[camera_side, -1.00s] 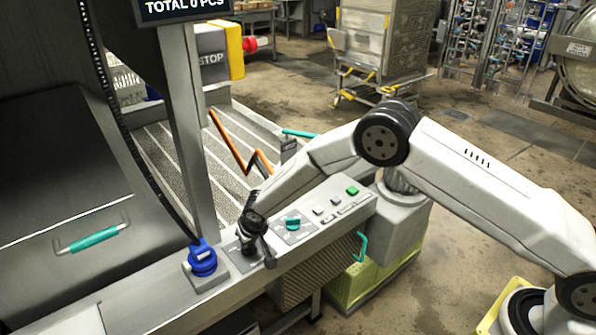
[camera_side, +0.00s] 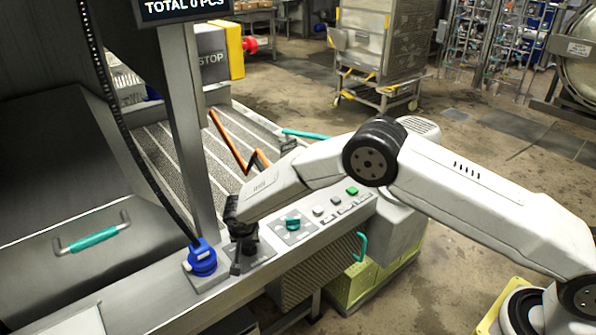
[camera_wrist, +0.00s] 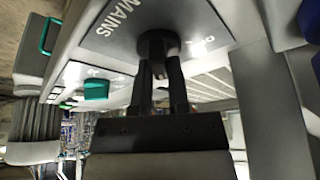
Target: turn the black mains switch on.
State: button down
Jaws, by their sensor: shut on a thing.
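The black mains switch (camera_wrist: 157,42) sits on a grey plate with the word MAINS, seen in the wrist view. My gripper (camera_wrist: 163,72) is shut on the switch, with its two dark fingers at the knob's sides. In the side view my gripper (camera_side: 240,255) reaches down to the panel between the blue plug and the green knob. There it hides most of the switch. The small marking beside the knob is too blurred to read.
A blue plug (camera_side: 202,258) stands close on the left of my gripper. A green rotary knob (camera_side: 292,223) and several push buttons, including a green one (camera_side: 352,190), lie to the right. A steel post (camera_side: 188,130) rises just behind.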

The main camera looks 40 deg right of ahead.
jog(key=shift+m+g, duration=0.3)
jog(key=shift+m, duration=0.5)
jog(key=shift+a, duration=0.1)
jog(key=c, duration=0.6)
grip_release()
jog(key=shift+r, duration=0.1)
jog(key=shift+s+a+r+h, duration=0.15)
jog(key=shift+r+h, duration=0.15)
jog(key=shift+r, duration=0.2)
jog(key=v, duration=0.6)
jog(key=shift+r, duration=0.25)
jog(key=shift+s, duration=0.2)
